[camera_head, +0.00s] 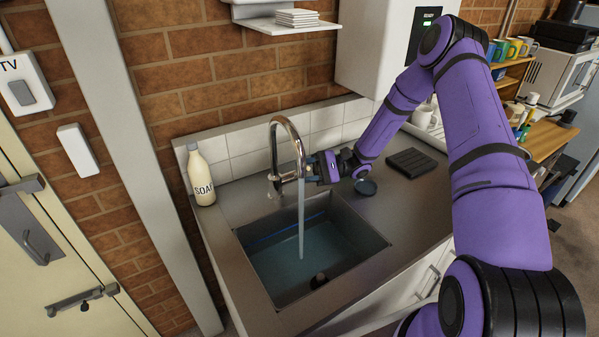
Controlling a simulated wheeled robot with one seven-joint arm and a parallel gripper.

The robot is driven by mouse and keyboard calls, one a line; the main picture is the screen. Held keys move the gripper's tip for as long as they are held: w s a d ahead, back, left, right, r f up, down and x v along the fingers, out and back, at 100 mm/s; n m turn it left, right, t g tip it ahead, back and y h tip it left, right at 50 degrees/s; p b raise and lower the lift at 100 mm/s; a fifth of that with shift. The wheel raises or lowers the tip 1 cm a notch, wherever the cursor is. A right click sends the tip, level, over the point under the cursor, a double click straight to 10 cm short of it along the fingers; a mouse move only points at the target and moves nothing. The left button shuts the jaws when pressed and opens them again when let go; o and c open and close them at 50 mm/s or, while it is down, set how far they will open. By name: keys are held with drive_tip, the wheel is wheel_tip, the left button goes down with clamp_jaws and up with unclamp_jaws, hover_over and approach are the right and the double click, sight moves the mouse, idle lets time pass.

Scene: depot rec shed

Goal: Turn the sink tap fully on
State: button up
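The sink tap (276,140) is a chrome gooseneck standing at the back of the sink (382,243). A stream of water (301,225) runs from its spout into the basin. My purple arm reaches in from the right, and my gripper (312,168) is at the tap's right side, close to the spout and lower neck. The gripper's fingertips are small and partly behind the spout, so I cannot tell whether they are open or touching the tap. The tap's handle is not clearly visible.
A soap bottle (200,176) stands left of the tap. A dark ribbed pad (412,162) and a small dark round dish (366,187) lie on the counter right of the sink. A shelf (285,25) and a white wall unit (375,50) hang above.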

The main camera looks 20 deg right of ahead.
drive_tip(key=d+f, duration=0.1)
drive_tip(key=d, duration=0.7)
drive_tip(key=shift+w+d+f, duration=0.15)
drive_tip(key=shift+w+d, duration=0.1)
drive_tip(key=shift+d, duration=0.1)
drive_tip(key=s+a+r+n+g+h, duration=0.1)
drive_tip(key=s+a+r+n+h, duration=0.2)
drive_tip(key=s+r+h, duration=0.55)
drive_tip(key=s+a+r+n+g+h, duration=0.2)
drive_tip(key=s+a+r+n+h, duration=0.15)
drive_tip(key=r, duration=0.95)
drive_tip(key=s+d+r+n+t+h, duration=0.1)
drive_tip(key=s+r+t+h, duration=0.2)
drive_tip(key=s, duration=0.7)
drive_tip(key=s+d+r+n+t+h, duration=0.1)
drive_tip(key=s+r+t+h, duration=0.3)
drive_tip(key=s, duration=0.7)
wheel_tip(320, 180, up, 4)
drive_tip(key=shift+s+d+r+t+h, duration=0.25)
drive_tip(key=shift+d+t+h, duration=0.1)
drive_tip(key=shift+t, duration=0.85)
